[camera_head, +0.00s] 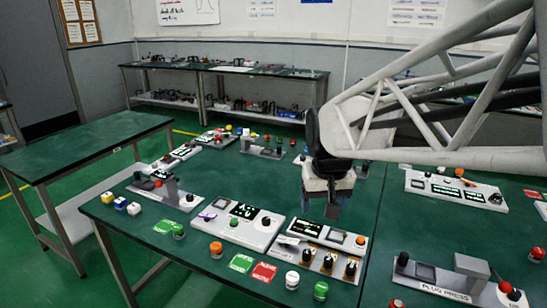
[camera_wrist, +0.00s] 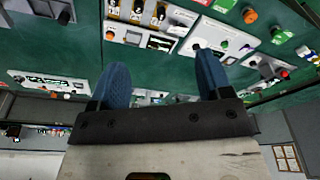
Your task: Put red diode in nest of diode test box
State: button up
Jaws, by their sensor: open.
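My gripper (camera_head: 333,208) hangs above the green table, near the back edge of a white panel with knobs. In the wrist view its two blue fingers (camera_wrist: 164,78) stand wide apart with nothing held between them. Red domed pieces show at the right, one on the table (camera_head: 537,255) and one at the bottom edge (camera_head: 397,303); I cannot tell which is the red diode. A white box with a dark display (camera_head: 240,223) stands left of my gripper; I cannot tell whether it is the diode test box, and no nest is clear.
White (camera_head: 292,280), green (camera_head: 320,290) and orange (camera_head: 216,249) domed pieces stand along the front. Green (camera_head: 241,263) and red (camera_head: 264,272) cards lie between them. A PLUG PRESS device (camera_head: 440,278) stands at the right. Small cubes (camera_head: 120,203) sit at the left edge.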

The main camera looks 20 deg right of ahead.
jog(key=w+d+f+m, duration=0.1)
jog(key=w+d+m, duration=0.15)
jog(key=d, duration=0.85)
jog(key=w+d+f+m+g, duration=0.1)
jog(key=w+d, duration=0.3)
jog(key=d, duration=0.7)
jog(key=w+d+f+m, duration=0.1)
jog(key=w+d+f, duration=0.15)
jog(key=d, duration=0.85)
jog(key=s+d+f+m, duration=0.2)
jog(key=d+f, duration=0.1)
jog(key=d, duration=0.8)
jog(key=s+d+f+m, duration=0.1)
jog(key=s+d+f, duration=0.2)
jog(key=d, duration=0.8)
jog(key=m+g, duration=0.1)
jog(key=m, duration=0.3)
send_over(539, 251)
jog(key=shift+y, duration=0.3)
jog(key=f, duration=1.4)
jog(key=shift+w+a+f, duration=0.1)
jog(key=shift+w+f, duration=0.15)
jog(key=shift+f, duration=0.1)
jog(key=shift+s+d+f, duration=0.1)
jog(key=shift+s+d, duration=0.1)
jog(key=shift+s, duration=0.05)
jog(key=shift+f, duration=1.3)
